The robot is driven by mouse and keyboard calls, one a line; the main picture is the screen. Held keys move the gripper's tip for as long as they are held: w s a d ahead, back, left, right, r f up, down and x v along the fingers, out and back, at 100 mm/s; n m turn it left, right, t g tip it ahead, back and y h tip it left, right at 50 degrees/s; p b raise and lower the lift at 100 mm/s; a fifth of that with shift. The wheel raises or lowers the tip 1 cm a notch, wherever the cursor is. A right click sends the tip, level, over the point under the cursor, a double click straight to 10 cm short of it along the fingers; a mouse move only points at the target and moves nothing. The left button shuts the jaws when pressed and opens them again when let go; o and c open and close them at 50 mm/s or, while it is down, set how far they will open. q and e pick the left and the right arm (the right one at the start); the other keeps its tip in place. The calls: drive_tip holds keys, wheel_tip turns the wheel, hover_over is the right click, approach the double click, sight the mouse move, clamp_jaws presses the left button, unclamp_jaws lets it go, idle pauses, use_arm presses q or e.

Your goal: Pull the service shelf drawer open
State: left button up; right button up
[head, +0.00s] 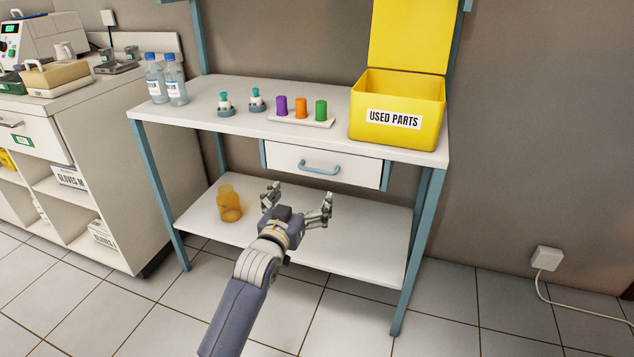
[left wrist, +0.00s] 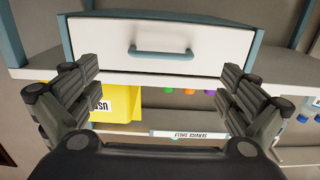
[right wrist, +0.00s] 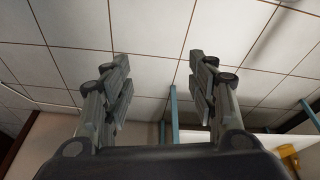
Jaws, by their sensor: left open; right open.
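The service shelf drawer (head: 290,162) has a white front and a blue bar handle (head: 319,168). It hangs under the tabletop and looks shut. My left gripper (head: 298,200) is open and empty, in front of and lower than the drawer in the head view. The left wrist view shows the scene upside down, with the drawer front (left wrist: 105,45) and its handle (left wrist: 161,53) beyond the spread fingers, apart from them. My right gripper (right wrist: 158,65) is open and empty over floor tiles in the right wrist view. It is outside the head view.
On the tabletop (head: 205,112) stand a yellow used parts bin (head: 375,125), several coloured cups and two bottles (head: 175,85). An amber jar (head: 229,205) stands on the lower shelf (head: 350,245). A white cabinet (head: 100,150) stands to the left.

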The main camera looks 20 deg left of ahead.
sight(316, 171)
use_arm(q)
drive_tip(key=w+b, duration=0.1)
drive_tip(key=w, duration=0.6)
drive_tip(key=w+b, duration=0.1)
drive_tip(key=w, duration=0.2)
drive_tip(key=shift+w+d+r+b, duration=0.15)
drive_tip(key=shift+w+r+b, duration=0.1)
drive_tip(key=shift+r+b, duration=0.1)
drive_tip(key=shift+w, duration=0.2)
use_arm(e)
drive_tip(key=w+a+r+t+y, duration=0.1)
drive_tip(key=w+a+r+t, duration=0.1)
drive_tip(key=w, duration=0.4)
drive_tip(key=w+a+r+t, duration=0.2)
drive_tip(key=w+r+t, duration=0.2)
drive_tip(key=w+t, duration=0.1)
drive_tip(key=shift+w+r+y, duration=0.2)
drive_tip(key=shift+w+y, duration=0.2)
drive_tip(key=shift+w, duration=0.4)
use_arm(q)
drive_tip(key=c, duration=1.3)
